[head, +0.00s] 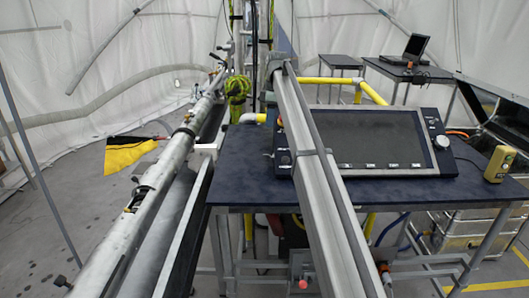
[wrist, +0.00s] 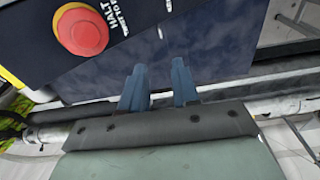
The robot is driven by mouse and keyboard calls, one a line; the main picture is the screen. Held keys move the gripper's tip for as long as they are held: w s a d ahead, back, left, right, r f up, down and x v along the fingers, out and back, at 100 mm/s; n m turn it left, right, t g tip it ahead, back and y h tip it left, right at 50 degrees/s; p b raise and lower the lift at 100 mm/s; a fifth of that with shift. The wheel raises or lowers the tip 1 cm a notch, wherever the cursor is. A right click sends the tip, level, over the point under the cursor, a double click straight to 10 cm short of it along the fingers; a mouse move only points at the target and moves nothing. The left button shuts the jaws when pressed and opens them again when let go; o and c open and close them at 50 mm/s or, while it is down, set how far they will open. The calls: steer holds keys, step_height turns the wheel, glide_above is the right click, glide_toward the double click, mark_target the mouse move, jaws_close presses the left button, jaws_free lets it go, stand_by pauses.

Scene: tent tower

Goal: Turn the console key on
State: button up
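The console (head: 375,138) is a dark blue tilted panel with a wide black screen, standing on a dark table. A round white-rimmed knob (head: 442,142) is on its right side. Small dark controls (head: 284,158) sit on its left side, partly covered from view. I cannot make out the key in either view. In the wrist view, a red round button (wrist: 82,31) on an orange base sits on a dark blue panel beside white "HALT" lettering. My gripper (wrist: 159,80) shows two blue fingers spread apart with nothing between them. The red button is up and left of it, apart from the fingers.
The table (head: 235,170) has bare room left of the console. A yellow handheld box (head: 499,163) is at its right edge. Yellow pipes (head: 372,93) run behind the console. A laptop (head: 414,47) stands on a back table. Long metal tubes (head: 150,195) fill the left.

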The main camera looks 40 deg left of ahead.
steer(key=s+a, duration=0.1)
steer(key=h, duration=0.1)
glide_toward(267, 157)
steer(key=shift+t, duration=0.4)
steer(key=f, duration=0.2)
steer(key=s+f, duration=0.1)
steer(key=f, duration=0.2)
steer(key=a+f, duration=0.1)
steer(key=f, duration=0.1)
steer(key=shift+s+f, duration=0.15)
steer(key=shift+c, duration=0.4)
jaws_close()
